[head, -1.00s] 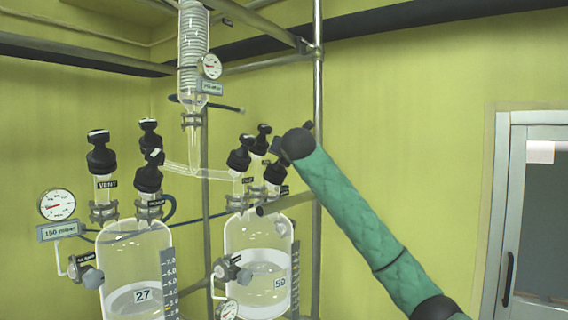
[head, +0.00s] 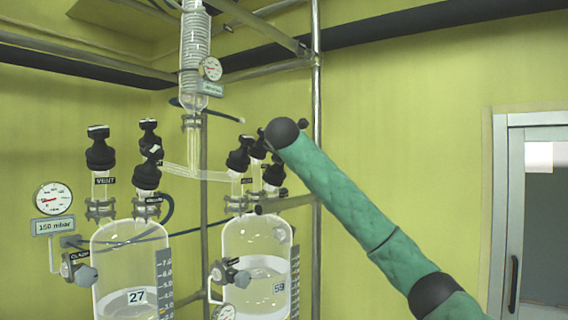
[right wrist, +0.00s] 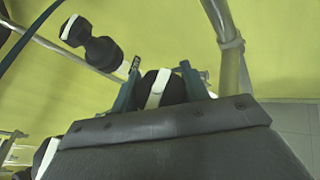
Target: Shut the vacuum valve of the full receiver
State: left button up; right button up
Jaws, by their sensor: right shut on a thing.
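Two glass receivers stand at the lower left. Receiver 59 (head: 258,236), on the right, has a higher liquid level than receiver 27 (head: 130,246). Receiver 59 carries black valve knobs on top: a front left one (head: 238,155), a front right one (head: 272,176) and a rear one (head: 258,148) partly behind my arm. My right gripper hides behind my arm's end in the head view. In the right wrist view my right gripper (right wrist: 157,88) is shut on a black knob with a white stripe (right wrist: 158,90); its label is unreadable. My left gripper is not in view.
Receiver 27 has a knob labelled VENT (head: 100,150) and others beside it. A gauge reading 150 mbar (head: 52,199) is at the left. A glass condenser (head: 194,60) and metal frame pole (head: 316,100) stand close to my arm. A door (head: 535,200) is at the right.

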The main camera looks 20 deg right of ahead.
jog(key=m+g+h+b, duration=0.1)
jog(key=m+g, duration=0.1)
jog(key=shift+s+d+m+h+b, duration=0.1)
jog(key=shift+m+h+b, duration=0.2)
jog(key=shift+h+b, duration=0.1)
jog(key=m+g+h, duration=0.1)
jog(key=m+g+b, duration=0.1)
jog(key=m+g, duration=0.1)
jog(key=shift+s+d+f+h, duration=0.15)
jog(key=shift+h, duration=0.25)
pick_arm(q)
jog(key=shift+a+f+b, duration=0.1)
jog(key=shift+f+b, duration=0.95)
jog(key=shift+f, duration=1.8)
pick_arm(e)
jog(key=shift+f+m+g, duration=0.1)
jog(key=shift+m+g, duration=1)
